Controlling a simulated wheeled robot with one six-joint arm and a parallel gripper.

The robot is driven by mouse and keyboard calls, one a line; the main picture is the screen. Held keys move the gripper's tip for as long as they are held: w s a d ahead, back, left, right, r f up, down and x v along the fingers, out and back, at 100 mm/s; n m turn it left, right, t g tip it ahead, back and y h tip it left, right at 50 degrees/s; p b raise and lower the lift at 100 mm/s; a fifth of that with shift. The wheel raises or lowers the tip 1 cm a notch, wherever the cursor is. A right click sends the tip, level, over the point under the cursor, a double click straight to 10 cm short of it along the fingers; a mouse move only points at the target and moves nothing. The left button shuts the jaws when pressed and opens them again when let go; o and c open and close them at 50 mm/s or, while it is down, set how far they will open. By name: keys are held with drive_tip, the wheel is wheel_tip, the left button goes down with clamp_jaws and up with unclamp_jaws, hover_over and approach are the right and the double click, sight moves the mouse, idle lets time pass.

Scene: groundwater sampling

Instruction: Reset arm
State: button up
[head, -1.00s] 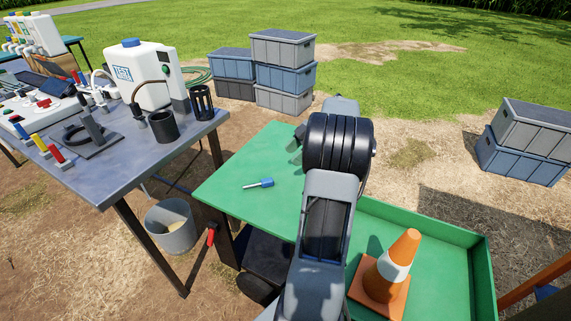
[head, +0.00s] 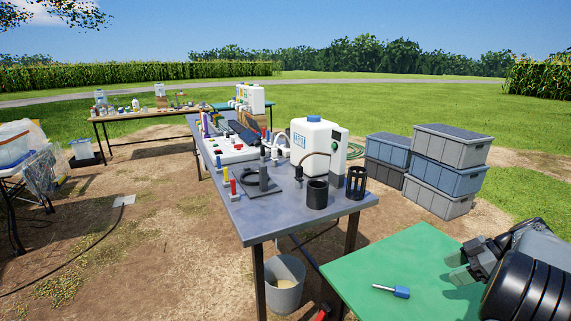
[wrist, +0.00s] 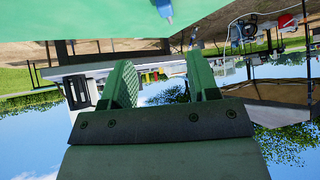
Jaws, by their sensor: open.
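My gripper (head: 464,267) is at the right of the head view, over the right part of the green tabletop (head: 385,258). In the wrist view my gripper (wrist: 163,85) shows two green fingers spread apart with nothing between them. The wrist picture is upside down, with the green surface (wrist: 100,22) along its top. A small blue-handled tool (head: 400,291) with a pale shaft lies on the green top, left of my gripper and apart from it. Its blue end (wrist: 164,10) also shows at the top of the wrist view.
A grey table (head: 262,222) stands left of the green one, bearing a white TEST container (head: 316,150), black cups (head: 317,196) and colored tubes. A grey bucket (head: 284,290) stands below. Open dirt lies at left.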

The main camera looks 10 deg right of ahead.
drive_tip(key=f+m, duration=0.1)
drive_tip(key=m, duration=0.2)
drive_tip(key=s+f+m+h, duration=0.1)
drive_tip(key=f+m, duration=0.1)
drive_tip(key=s+f+m+g, duration=0.1)
drive_tip(key=m, duration=0.2)
drive_tip(key=shift+f+m+h, duration=0.2)
drive_tip(key=shift+m+h, duration=0.1)
drive_tip(key=s+a+r+m+h+p, duration=0.1)
drive_tip(key=a+r+p, duration=0.3)
drive_tip(key=a, duration=0.6)
drive_tip(key=s+a+r+m+h+p, duration=0.1)
drive_tip(key=s+a+r+h+p, duration=0.2)
drive_tip(key=a, duration=0.8)
drive_tip(key=s+a+r+h+p, duration=0.2)
drive_tip(key=a+r+p, duration=0.4)
drive_tip(key=a+r, duration=0.3)
drive_tip(key=shift+s+a+m, duration=0.15)
drive_tip(key=shift+a+m, duration=0.25)
drive_tip(key=shift+a, duration=0.6)
drive_tip(key=shift+c, duration=0.2)
